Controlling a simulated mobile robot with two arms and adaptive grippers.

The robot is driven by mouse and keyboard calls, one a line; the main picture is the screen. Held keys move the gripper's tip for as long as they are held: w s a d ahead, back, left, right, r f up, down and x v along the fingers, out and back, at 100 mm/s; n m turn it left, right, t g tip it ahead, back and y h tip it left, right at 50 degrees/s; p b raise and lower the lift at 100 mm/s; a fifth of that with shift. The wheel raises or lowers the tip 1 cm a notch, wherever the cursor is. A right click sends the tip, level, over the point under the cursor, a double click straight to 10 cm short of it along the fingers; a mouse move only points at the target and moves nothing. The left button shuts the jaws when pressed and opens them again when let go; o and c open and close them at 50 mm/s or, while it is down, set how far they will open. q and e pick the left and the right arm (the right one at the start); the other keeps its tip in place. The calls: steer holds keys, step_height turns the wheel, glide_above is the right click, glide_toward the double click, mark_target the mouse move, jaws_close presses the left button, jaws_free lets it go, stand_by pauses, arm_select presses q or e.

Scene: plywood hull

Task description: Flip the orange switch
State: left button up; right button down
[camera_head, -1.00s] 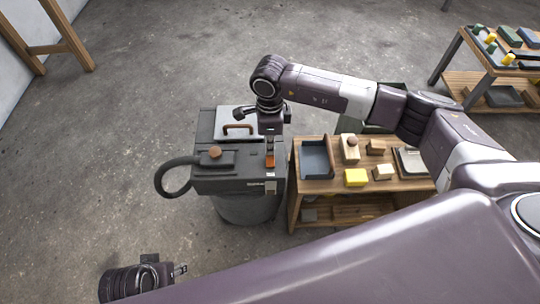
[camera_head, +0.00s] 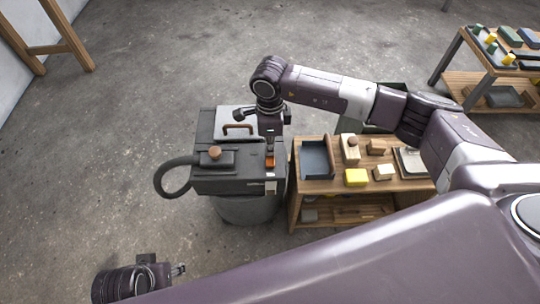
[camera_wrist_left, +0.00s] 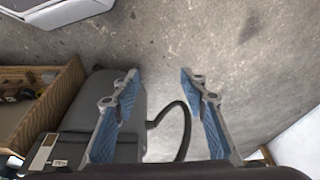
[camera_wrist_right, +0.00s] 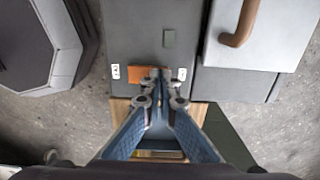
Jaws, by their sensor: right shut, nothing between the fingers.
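The orange switch (camera_head: 270,161) sits on the top right part of a dark grey machine (camera_head: 225,180). My right gripper (camera_head: 270,150) points down at the switch from above, its fingers shut and empty. In the right wrist view the fingertips (camera_wrist_right: 150,76) are at the edge of the orange switch (camera_wrist_right: 137,74) and cover part of it; I cannot tell if they touch. White marked plates flank the switch. My left gripper (camera_wrist_left: 158,75) is open and empty, well away from the machine; in the head view it is at the lower left (camera_head: 178,269).
The machine has a brown handle (camera_head: 238,128), a brown knob (camera_head: 214,152) and a black hose (camera_head: 165,180). A wooden table (camera_head: 315,186) with a grey tray and several blocks stands close on its right. Open concrete floor lies to the left.

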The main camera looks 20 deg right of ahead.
arm_select(q)
steer(key=shift+r, duration=0.3)
arm_select(e)
steer(key=shift+f, duration=0.1)
arm_select(q)
steer(key=shift+f, duration=0.1)
arm_select(e)
steer(key=shift+r+p, duration=0.55)
steer(key=shift+r, duration=0.4)
steer(key=shift+r+p, duration=0.6)
steer(key=shift+r, duration=0.25)
steer(key=shift+r+p, duration=0.65)
steer(key=shift+r, duration=0.45)
arm_select(q)
step_height(320, 180, down, 15)
steer(key=s, duration=0.3)
steer(key=shift+g+p, duration=0.4)
arm_select(e)
steer(key=shift+r, duration=0.6)
arm_select(q)
steer(key=shift+a, duration=0.1)
